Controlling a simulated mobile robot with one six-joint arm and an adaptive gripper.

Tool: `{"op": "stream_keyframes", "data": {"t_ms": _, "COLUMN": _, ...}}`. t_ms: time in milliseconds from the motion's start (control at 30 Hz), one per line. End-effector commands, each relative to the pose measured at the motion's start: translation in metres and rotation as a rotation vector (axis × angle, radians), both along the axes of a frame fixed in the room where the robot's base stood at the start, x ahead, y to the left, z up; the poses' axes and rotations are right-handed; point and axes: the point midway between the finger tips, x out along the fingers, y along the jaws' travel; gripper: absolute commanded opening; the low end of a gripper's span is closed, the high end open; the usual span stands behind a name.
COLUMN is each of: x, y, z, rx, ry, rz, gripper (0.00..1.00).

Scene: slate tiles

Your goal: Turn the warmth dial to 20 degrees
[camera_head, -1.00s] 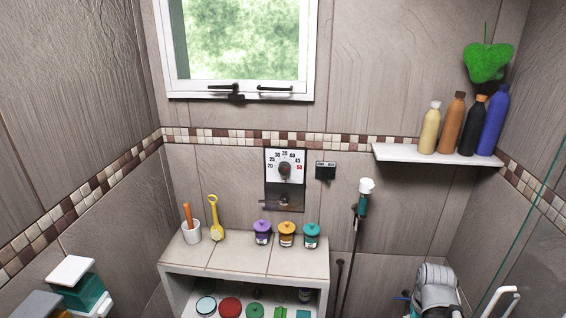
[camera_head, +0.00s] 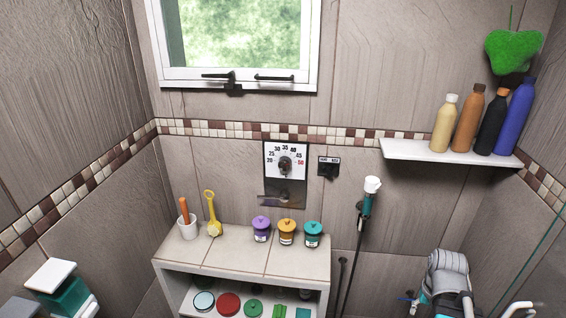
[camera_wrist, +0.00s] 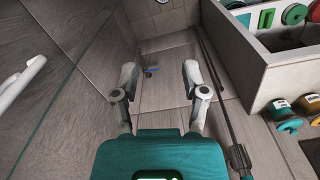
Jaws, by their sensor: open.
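The warmth dial (camera_head: 285,165) is a dark round knob on a white plate on the back wall, with numbers from 20 at the left through 35 at the top to a red 50 at the right. The knob's pointer is too small to read. My gripper (camera_wrist: 160,78) is open and empty in the wrist view, its two fingers spread over the tiled floor. The dial is not in the wrist view. In the head view my arm (camera_head: 447,280) shows at the lower right, well below and to the right of the dial.
A tiled bench (camera_head: 240,258) stands under the dial, with purple, orange and teal jars (camera_head: 313,235), a white cup (camera_head: 188,226) and a yellow scoop (camera_head: 212,215) on top. A hand shower (camera_head: 368,200) hangs right of the dial. A shelf (camera_head: 440,152) holds several bottles.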

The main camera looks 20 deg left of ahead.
Motion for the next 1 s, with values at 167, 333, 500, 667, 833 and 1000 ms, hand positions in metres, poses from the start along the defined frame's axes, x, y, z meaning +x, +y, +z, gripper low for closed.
{"op": "stream_keyframes", "data": {"t_ms": 167, "x": 0.001, "y": 0.001, "z": 0.0, "rx": 0.003, "ry": -0.004, "rz": -0.001, "gripper": 0.78}}
{"op": "stream_keyframes", "data": {"t_ms": 333, "x": 0.014, "y": 0.016, "z": 0.0, "rx": 0.037, "ry": -0.046, "rz": -0.017, "gripper": 1.0}}
{"op": "stream_keyframes", "data": {"t_ms": 500, "x": 0.045, "y": 0.054, "z": 0.003, "rx": 0.141, "ry": -0.154, "rz": -0.079, "gripper": 1.0}}
{"op": "stream_keyframes", "data": {"t_ms": 667, "x": 0.085, "y": 0.119, "z": 0.015, "rx": 0.325, "ry": -0.291, "rz": -0.187, "gripper": 1.0}}
{"op": "stream_keyframes", "data": {"t_ms": 833, "x": 0.125, "y": 0.199, "z": 0.042, "rx": 0.593, "ry": -0.406, "rz": -0.354, "gripper": 1.0}}
{"op": "stream_keyframes", "data": {"t_ms": 1000, "x": 0.154, "y": 0.272, "z": 0.078, "rx": 0.884, "ry": -0.453, "rz": -0.558, "gripper": 1.0}}
